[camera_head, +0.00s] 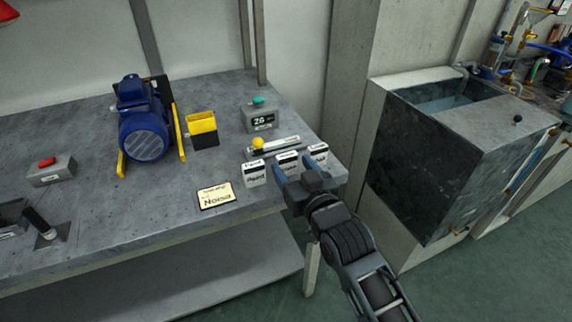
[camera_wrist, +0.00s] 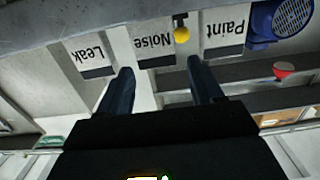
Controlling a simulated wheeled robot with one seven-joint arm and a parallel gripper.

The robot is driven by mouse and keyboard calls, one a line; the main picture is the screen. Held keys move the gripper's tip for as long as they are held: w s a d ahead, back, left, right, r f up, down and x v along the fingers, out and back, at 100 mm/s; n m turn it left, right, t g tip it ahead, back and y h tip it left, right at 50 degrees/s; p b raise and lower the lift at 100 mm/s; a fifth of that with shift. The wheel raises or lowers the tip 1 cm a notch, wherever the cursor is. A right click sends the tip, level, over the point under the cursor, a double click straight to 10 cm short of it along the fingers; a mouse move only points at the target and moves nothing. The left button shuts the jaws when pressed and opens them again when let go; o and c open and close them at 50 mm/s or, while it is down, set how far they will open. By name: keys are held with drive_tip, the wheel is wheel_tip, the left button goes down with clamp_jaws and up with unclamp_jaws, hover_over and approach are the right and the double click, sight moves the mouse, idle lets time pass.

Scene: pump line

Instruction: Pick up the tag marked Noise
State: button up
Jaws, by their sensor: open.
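Three white tags with black top edges stand in a row near the bench's front right corner. In the wrist view, which is upside down, they read Leak (camera_wrist: 92,55), Noise (camera_wrist: 155,44) and Paint (camera_wrist: 225,33). The Noise tag (camera_head: 287,159) is the middle one in the head view, partly hidden by my gripper. The Paint tag (camera_head: 255,174) is to its left and the Leak tag (camera_head: 318,151) to its right. My gripper (camera_head: 294,168) is open and empty, its fingers to either side of the Noise tag in the wrist view (camera_wrist: 161,72). I cannot tell whether they touch it.
A cream card (camera_head: 216,196) also reading Noise lies on the bench (camera_head: 110,225). A blue pump (camera_head: 144,135) and a yellow-black holder (camera_head: 202,129) stand farther left. A stone sink block (camera_head: 440,150) is right.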

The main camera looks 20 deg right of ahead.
sight(288, 157)
drive_tip(key=w, duration=0.6)
drive_tip(key=shift+w+d, duration=0.15)
drive_tip(key=shift+w, duration=0.25)
drive_tip(key=c, duration=0.7)
drive_tip(key=shift+r, duration=0.1)
